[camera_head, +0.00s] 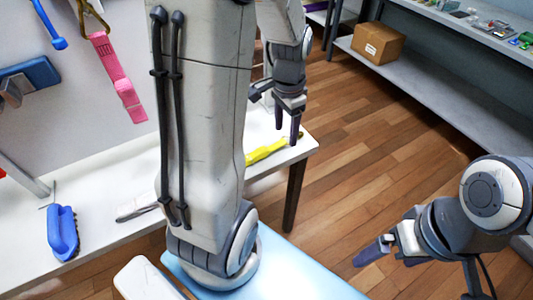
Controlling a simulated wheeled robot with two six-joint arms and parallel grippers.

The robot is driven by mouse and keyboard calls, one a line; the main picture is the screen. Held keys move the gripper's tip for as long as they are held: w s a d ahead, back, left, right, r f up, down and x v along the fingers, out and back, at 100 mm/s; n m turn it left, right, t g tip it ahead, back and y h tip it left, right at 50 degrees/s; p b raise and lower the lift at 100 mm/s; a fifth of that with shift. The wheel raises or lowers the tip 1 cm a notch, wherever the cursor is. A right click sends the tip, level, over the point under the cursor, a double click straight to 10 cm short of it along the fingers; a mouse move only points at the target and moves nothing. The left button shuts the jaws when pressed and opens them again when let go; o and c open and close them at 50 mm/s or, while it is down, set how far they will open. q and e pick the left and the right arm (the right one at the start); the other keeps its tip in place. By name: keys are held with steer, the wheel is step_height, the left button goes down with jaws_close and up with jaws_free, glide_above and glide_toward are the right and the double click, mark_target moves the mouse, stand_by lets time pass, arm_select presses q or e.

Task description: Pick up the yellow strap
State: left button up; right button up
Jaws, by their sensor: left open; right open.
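The yellow strap (265,151) lies on the white table (110,194) near its right end. Part of it is hidden behind my own pale arm link. My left gripper (288,138) points down, with its fingertips close to the strap's right end in the picture. It is open and holds nothing; I cannot tell its exact height above the table. My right gripper (368,253) is at the lower right, above the floor and far from the strap. It is open and empty, its fingers pointing left.
A pink strap (117,75) hangs from a hook on the wall. A blue-handled brush (62,232) lies on the table's left part. A cardboard box (378,43) sits on a grey shelf at the upper right. Wooden floor lies open between table and shelf.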

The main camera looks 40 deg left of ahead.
arm_select(q)
steer(key=a+f+b, duration=0.2)
steer(key=a+f, duration=0.3)
steer(key=a, duration=0.4)
glide_above(258, 152)
steer(key=shift+n, duration=0.4)
step_height(258, 152, down, 4)
steer(key=shift+a+f, duration=0.1)
steer(key=shift+f, duration=0.15)
steer(key=shift+w+f, duration=0.1)
steer(key=shift+f, duration=2.85)
jaws_close()
arm_select(e)
step_height(258, 152, down, 3)
